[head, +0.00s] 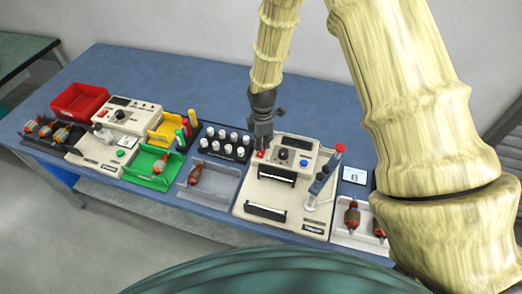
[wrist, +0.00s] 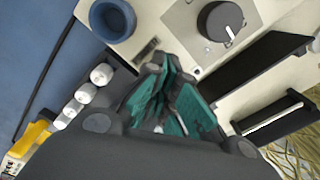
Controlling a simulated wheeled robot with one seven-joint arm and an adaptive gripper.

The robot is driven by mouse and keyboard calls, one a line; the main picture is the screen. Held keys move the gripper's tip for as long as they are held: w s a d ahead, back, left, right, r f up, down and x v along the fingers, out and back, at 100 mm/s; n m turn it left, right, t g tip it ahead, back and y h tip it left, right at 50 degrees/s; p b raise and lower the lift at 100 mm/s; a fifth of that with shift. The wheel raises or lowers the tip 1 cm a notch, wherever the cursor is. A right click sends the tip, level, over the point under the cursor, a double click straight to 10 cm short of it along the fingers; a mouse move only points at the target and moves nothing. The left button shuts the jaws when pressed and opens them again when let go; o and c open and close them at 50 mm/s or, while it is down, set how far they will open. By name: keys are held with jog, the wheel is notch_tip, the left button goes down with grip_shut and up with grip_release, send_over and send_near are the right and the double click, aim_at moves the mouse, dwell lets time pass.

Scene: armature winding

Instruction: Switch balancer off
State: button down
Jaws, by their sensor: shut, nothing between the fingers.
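The balancer (head: 285,215), a cream machine with a dark panel, black knob and two black slotted supports, stands right of centre on the bench. Its small red switch (head: 261,154) sits at the panel's upper left in the head view. My gripper (head: 262,142) is shut and empty, pointing down just over that switch; I cannot tell whether they touch. In the wrist view the shut fingers (wrist: 157,66) are close to a small dark slot-like part (wrist: 147,48) of the panel. The black knob (wrist: 220,22) is to their right. The switch's position cannot be read.
A white-capped bottle rack (head: 225,142) stands left of the balancer, with a grey tray (head: 205,192) in front. A red-topped lever (head: 325,175) rises at the balancer's right. Farther left are another cream machine (head: 127,115), a green tray (head: 150,180) and a red bin (head: 79,100).

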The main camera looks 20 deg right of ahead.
jog(key=shift+r+p, duration=1.8)
jog(key=shift+r, duration=1.2)
